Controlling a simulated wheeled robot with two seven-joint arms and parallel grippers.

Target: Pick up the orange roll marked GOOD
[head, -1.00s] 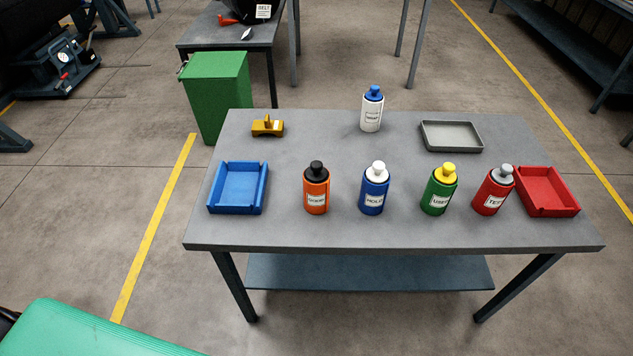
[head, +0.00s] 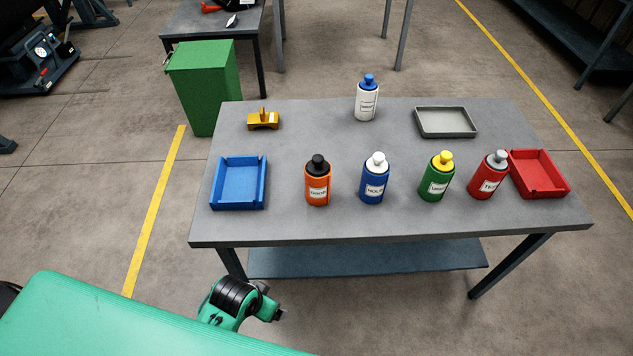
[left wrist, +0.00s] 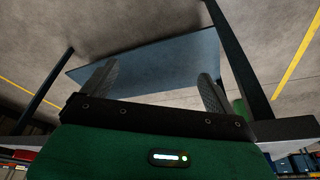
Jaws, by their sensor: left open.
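The orange roll (head: 317,190) with a black top stands upright on the grey table (head: 300,228), its white label facing me and too small to read surely. It stands between the blue tray and a blue roll (head: 374,188) with a white top. My left gripper (left wrist: 153,85) is open and empty in the left wrist view, its two fingers apart before the table's lower shelf. My left arm shows low in the head view, in front of the table and below its top. The orange roll is not seen in the left wrist view. My right gripper is out of view.
Green (head: 436,180) and red (head: 488,178) rolls stand farther right. A blue tray (head: 217,192), a red tray (head: 560,193), a grey tray (head: 446,135), a yellow block (head: 263,121) and a white bottle (head: 366,102) are also on the table. A green bin (head: 205,90) stands behind.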

